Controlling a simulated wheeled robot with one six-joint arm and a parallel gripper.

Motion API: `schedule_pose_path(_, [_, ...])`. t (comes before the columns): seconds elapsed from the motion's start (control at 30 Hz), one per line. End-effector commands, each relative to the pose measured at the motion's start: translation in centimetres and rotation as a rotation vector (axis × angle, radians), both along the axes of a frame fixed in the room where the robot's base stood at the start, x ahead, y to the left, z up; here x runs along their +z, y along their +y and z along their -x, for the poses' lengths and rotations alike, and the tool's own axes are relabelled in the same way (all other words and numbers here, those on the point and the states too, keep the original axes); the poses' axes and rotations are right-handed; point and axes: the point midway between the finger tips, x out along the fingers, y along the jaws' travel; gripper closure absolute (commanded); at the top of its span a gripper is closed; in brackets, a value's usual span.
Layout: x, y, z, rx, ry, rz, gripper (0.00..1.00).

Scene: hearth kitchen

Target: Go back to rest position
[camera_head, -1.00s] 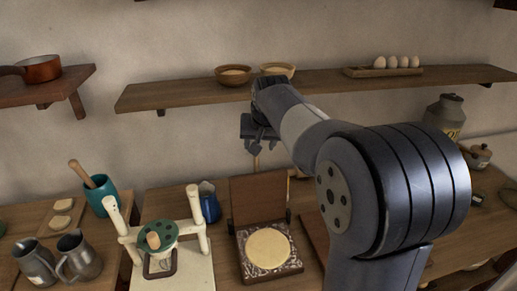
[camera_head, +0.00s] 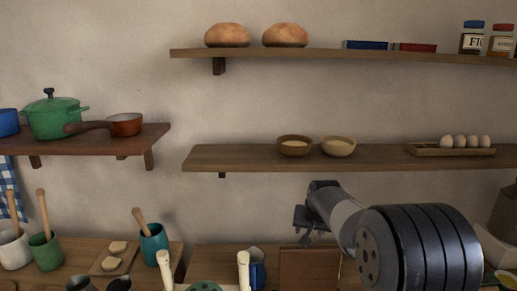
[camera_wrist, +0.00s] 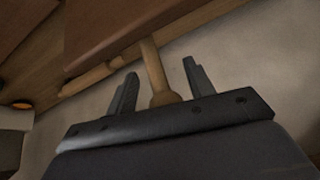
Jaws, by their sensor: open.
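My gripper (camera_head: 305,228) hangs at the end of my folded arm, in front of the wall and below the middle shelf. In the wrist view its two dark fingers (camera_wrist: 160,82) stand apart with a wide gap. A wooden handle-like rod (camera_wrist: 154,70) shows between and beyond the fingers; I cannot tell how far off it is, and nothing appears gripped. In the head view the fingertips are small and dark, close above the counter's back area.
The middle shelf (camera_head: 230,158) holds two bowls (camera_head: 295,145) and an egg tray (camera_head: 452,150). A green pot (camera_head: 55,117) and a copper pan (camera_head: 125,124) stand on the left shelf. A teal crock (camera_head: 153,244) and an upright brown board (camera_head: 310,270) are on the counter below.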

Motion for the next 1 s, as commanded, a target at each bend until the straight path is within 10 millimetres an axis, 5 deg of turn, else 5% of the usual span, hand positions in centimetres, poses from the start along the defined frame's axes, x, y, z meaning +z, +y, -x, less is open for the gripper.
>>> schedule_pose_path(0.6, [-0.8,0.0,-0.5,0.0,-0.003,0.0,0.5])
schedule_pose_path(1.0, [4.3,0.0,2.6,0.0,-0.003,0.0,0.5])
